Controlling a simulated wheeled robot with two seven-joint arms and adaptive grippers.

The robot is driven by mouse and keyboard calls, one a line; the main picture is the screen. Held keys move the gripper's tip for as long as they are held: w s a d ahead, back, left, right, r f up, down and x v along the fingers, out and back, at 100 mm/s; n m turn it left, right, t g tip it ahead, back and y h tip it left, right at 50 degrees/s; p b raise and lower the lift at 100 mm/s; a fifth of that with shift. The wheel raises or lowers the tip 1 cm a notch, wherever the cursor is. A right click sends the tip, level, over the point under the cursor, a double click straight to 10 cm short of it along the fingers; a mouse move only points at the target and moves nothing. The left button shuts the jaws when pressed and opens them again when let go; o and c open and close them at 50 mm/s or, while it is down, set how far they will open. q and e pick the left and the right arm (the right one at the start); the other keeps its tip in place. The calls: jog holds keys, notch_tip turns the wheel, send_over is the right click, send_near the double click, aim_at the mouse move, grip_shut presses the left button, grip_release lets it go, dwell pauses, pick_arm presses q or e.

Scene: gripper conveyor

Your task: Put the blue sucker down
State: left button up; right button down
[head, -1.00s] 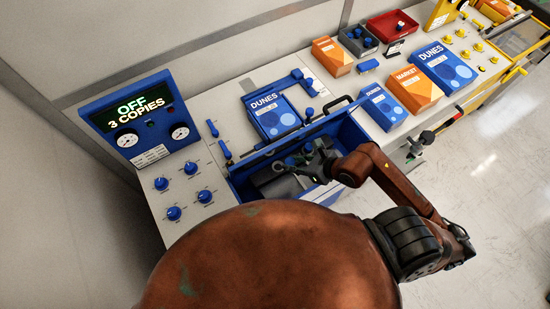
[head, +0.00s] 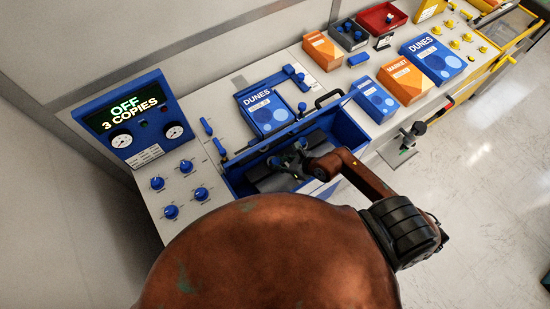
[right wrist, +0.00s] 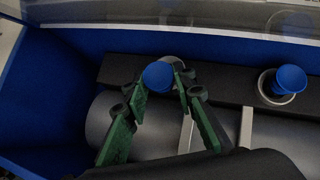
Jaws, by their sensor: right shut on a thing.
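My right gripper (head: 293,163) is down inside the blue open-topped bin (head: 345,130) of the machine. In the right wrist view its green fingers (right wrist: 162,92) are shut on a blue sucker (right wrist: 158,76), a small round-topped cup. It sits over a dark bar (right wrist: 215,80); a pale ring shows partly behind it. I cannot tell whether it touches the bar. A second blue sucker (right wrist: 287,80) stands in a pale ring on the same bar, to the right. Grey rollers (right wrist: 270,140) lie in front of the bar. My left gripper is not in view.
Bin walls are close around the gripper. A blue DUNES box (head: 264,110) lies behind the bin. More blue and orange boxes (head: 405,80) stand to the right. A control panel (head: 125,115) reading "OFF 3 COPIES" and several blue knobs (head: 172,212) are at the left.

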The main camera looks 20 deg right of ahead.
aim_at(279, 160)
jog(key=w, duration=0.3)
jog(key=shift+a+r, duration=0.15)
jog(key=shift+a, duration=0.05)
jog(key=shift+s+f+p, duration=0.15)
jog(key=shift+f+p, duration=0.15)
jog(key=shift+f, duration=0.35)
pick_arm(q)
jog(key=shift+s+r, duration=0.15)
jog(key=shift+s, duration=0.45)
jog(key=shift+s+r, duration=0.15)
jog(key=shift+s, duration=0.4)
pick_arm(e)
jog(key=shift+s, duration=0.1)
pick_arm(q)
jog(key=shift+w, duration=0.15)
pick_arm(e)
jog(key=shift+f, duration=0.15)
jog(key=shift+f, duration=0.25)
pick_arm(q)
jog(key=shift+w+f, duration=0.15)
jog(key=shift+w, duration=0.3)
pick_arm(e)
jog(key=c, duration=1.9)
grip_release()
